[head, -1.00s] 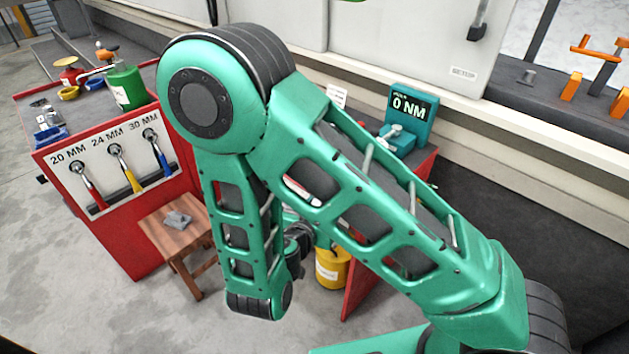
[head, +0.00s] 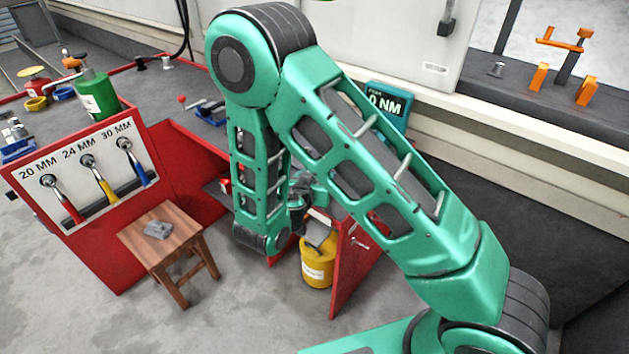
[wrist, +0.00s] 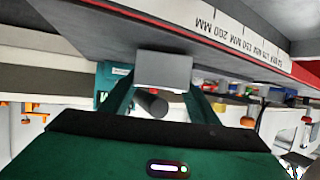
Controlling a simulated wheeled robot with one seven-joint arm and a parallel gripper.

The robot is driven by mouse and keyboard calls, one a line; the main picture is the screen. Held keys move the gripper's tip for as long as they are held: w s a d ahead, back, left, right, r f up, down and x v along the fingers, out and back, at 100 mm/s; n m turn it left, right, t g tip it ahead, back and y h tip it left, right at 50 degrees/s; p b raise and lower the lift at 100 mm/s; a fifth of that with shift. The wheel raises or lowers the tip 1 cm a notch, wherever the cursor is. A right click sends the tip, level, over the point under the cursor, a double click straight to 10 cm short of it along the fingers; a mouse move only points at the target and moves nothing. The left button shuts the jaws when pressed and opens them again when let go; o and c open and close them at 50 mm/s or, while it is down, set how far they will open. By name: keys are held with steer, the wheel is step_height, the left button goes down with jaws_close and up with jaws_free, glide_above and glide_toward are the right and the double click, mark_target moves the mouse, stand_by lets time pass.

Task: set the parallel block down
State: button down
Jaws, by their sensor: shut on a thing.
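The parallel block, a plain grey block (wrist: 163,68), is in the wrist view between the two dark green fingers of my gripper (wrist: 162,84). My gripper is shut on it. The block is close to a broad dark grey surface (wrist: 100,33); I cannot tell whether they touch. In the head view my arm hides most of the gripper. A grey piece shows there above a yellow can, but I cannot tell whether it is the held block.
A wooden stool (head: 160,245) bears another grey piece (head: 158,229). A red cabinet with wrenches (head: 100,180) stands at left. The yellow can (head: 317,268) is beside a red panel (head: 350,262). A teal torque display (head: 388,104) is behind my arm. Marked lengths (wrist: 240,38) show in the wrist view.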

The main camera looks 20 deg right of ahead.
steer(key=w+d, duration=0.1)
steer(key=w, duration=0.2)
steer(key=shift+d+r, duration=0.15)
steer(key=shift+d, duration=0.25)
steer(key=shift+s+f, duration=0.1)
steer(key=shift+f, duration=0.2)
steer(key=c, duration=0.7)
jaws_free()
steer(key=shift+f, duration=0.15)
steer(key=shift+s+a, duration=0.1)
steer(key=v, duration=1.2)
